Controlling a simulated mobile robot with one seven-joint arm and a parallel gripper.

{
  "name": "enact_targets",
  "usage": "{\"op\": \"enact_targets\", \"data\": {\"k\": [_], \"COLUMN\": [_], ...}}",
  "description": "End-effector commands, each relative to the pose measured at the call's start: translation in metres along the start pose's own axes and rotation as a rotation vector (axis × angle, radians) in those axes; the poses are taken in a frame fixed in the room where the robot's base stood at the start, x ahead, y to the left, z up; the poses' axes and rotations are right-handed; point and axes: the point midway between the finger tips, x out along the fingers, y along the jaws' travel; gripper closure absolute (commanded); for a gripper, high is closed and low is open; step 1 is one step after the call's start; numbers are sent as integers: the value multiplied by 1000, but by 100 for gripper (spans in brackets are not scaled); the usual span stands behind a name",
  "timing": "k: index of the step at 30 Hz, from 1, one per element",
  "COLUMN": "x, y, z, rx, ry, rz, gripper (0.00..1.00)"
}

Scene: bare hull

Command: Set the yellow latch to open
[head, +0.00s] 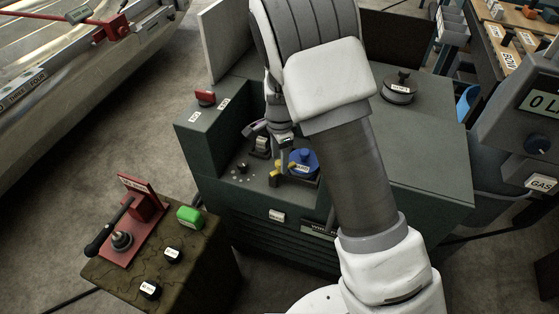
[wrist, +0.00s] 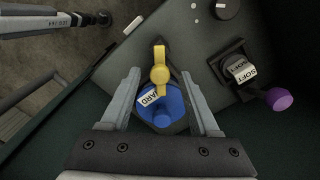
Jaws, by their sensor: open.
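The yellow latch (wrist: 160,75) has a round hub with a short arm pointing up in the wrist view. It lies next to a blue knob (wrist: 172,105) with a tag reading HARD. In the head view the yellow latch (head: 274,178) shows small, left of the blue knob (head: 303,161), in a recess of the dark green cabinet. My gripper (wrist: 160,72) is open, with one finger to each side of the latch and blue knob in the picture. I see no contact; the height gap is unclear. In the head view my gripper (head: 282,142) is partly hidden by my arm.
A purple-ended lever (wrist: 280,99) tagged SOFT stands right of the latch, close to the right finger. A black knob (wrist: 227,8) is farther up. A red switch (head: 205,97) sits on the cabinet's left corner. A brown box (head: 215,265) with a black-handled lever stands front left.

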Motion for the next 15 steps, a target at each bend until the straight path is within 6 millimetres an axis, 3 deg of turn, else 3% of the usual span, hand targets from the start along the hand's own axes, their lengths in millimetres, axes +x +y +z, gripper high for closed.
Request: {"op": "enact_targets", "data": {"k": [10,15], "x": [5,5], "y": [0,0], "z": [0,0], "rx": [0,0], "ry": [0,0], "rz": [0,0], "gripper": [38,67]}}
